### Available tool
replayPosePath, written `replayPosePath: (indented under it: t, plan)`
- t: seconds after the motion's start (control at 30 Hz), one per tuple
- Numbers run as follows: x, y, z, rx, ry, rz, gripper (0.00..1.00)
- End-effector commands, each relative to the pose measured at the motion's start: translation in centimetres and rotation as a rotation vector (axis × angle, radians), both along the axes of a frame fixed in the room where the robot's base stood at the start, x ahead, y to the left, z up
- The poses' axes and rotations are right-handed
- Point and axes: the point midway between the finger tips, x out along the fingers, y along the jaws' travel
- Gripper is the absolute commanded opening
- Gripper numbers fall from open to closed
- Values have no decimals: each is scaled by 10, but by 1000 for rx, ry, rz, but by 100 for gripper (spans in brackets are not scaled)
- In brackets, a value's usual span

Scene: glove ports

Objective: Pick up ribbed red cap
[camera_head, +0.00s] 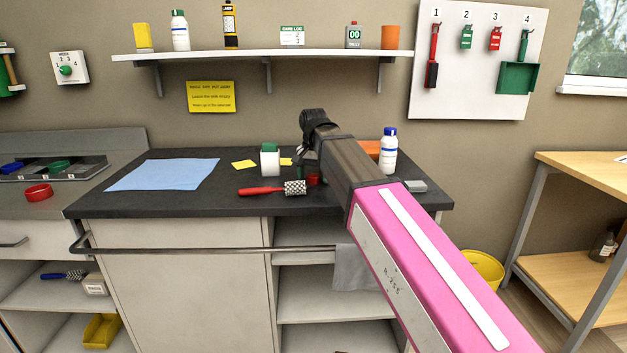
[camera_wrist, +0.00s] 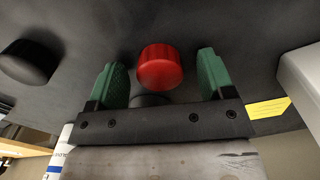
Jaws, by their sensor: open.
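The red cap (camera_wrist: 160,66) shows in the wrist view on the dark worktop, a short round piece with ribbed sides. It lies between the two green fingers of my gripper (camera_wrist: 163,58), with a gap on each side. My gripper is open and empty. A dark round shape shows just behind the cap, partly hidden by the gripper body. In the head view a small red piece (camera_head: 313,180) shows on the worktop beside my arm, which hides part of it; my fingers are hard to make out there.
A black round cap (camera_wrist: 30,62) sits left in the wrist view. A blue cloth (camera_head: 163,174) lies left. A shelf (camera_head: 250,56) hangs above.

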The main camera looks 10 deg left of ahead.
Motion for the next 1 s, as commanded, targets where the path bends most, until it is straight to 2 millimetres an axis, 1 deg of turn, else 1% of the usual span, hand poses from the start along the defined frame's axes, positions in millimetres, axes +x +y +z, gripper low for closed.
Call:
replayPosePath:
  t: [0.03, 0.07, 0.1, 0.17, 0.2, 0.23, 0.67, 0.87, 1.0]
  plan:
    - [0, 0, 0, 0, 0, 0, 75]
    - [0, 0, 0, 0, 0, 0, 72]
    - [0, 0, 0, 0, 0, 0, 59]
    - [0, 0, 0, 0, 0, 0, 39]
    - [0, 0, 0, 0, 0, 0, 26]
    - [0, 0, 0, 0, 0, 0, 22]
    - [0, 0, 3, 0, 0, 0, 22]
    - [1, 0, 17, 0, -1, 0, 22]
    - [1, 1, 36, 1, -2, 0, 22]
